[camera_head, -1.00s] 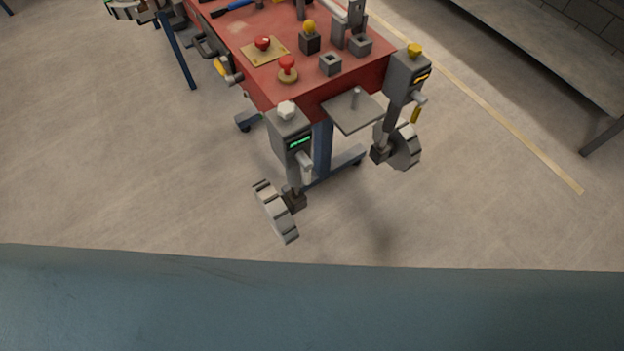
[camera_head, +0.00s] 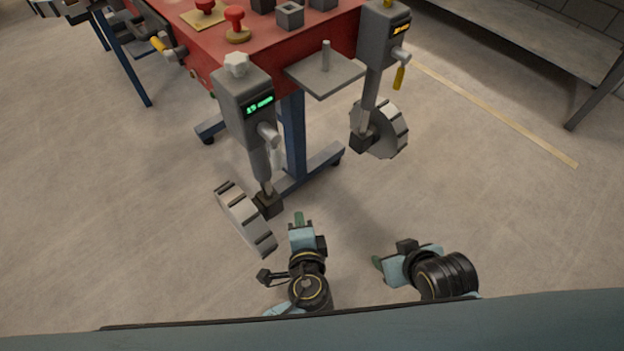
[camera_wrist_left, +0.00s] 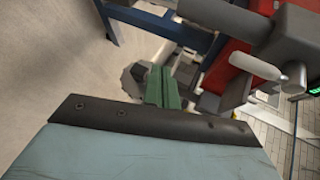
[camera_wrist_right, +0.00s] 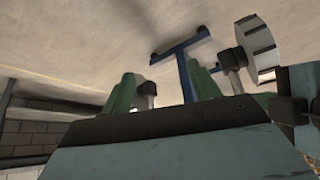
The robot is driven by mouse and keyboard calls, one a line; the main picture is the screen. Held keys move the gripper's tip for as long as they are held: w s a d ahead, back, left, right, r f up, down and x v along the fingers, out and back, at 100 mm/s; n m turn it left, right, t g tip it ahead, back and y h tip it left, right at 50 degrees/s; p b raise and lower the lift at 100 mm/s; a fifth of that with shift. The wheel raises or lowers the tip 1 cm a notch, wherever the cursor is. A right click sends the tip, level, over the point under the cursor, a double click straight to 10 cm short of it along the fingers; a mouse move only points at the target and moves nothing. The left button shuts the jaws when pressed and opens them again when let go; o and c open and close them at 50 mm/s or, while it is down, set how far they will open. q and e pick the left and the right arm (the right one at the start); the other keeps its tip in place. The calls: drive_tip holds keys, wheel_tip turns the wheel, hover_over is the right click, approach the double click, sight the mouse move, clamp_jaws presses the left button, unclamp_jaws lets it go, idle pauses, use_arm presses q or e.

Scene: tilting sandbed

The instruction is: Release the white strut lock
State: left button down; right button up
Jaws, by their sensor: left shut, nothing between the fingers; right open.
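The white-marked strut (camera_head: 245,100) stands at the left front corner of the red bench, with a white star knob (camera_head: 236,64) on top and a green-lit display. A pale lever (camera_head: 275,152) hangs from its side. A white-tipped bar (camera_wrist_left: 255,66) beside the strut shows in the left wrist view; I cannot tell whether it is that lever. My left gripper (camera_head: 299,219) is shut and empty, low in front of the strut and apart from it. In the left wrist view its green fingers (camera_wrist_left: 161,88) are together. My right gripper (camera_head: 378,263) is open and empty, further right.
A small grey shelf (camera_head: 325,75) lies between the struts. Ribbed wheels (camera_head: 243,218) (camera_head: 385,130) hang below. The bench's blue leg (camera_head: 294,135) stands behind. The floor in front is free.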

sight(275, 152)
use_arm(q)
drive_tip(key=d+r+t+y+b, duration=0.1)
drive_tip(key=d+r+t+b, duration=0.2)
drive_tip(key=r, duration=0.7)
drive_tip(key=shift+w+d+r+t+b, duration=0.25)
drive_tip(key=shift+r+t+b, duration=0.1)
drive_tip(key=shift+t, duration=0.45)
use_arm(e)
wheel_tip(275, 152, up, 6)
drive_tip(key=t, duration=0.1)
drive_tip(key=shift+s, duration=0.3)
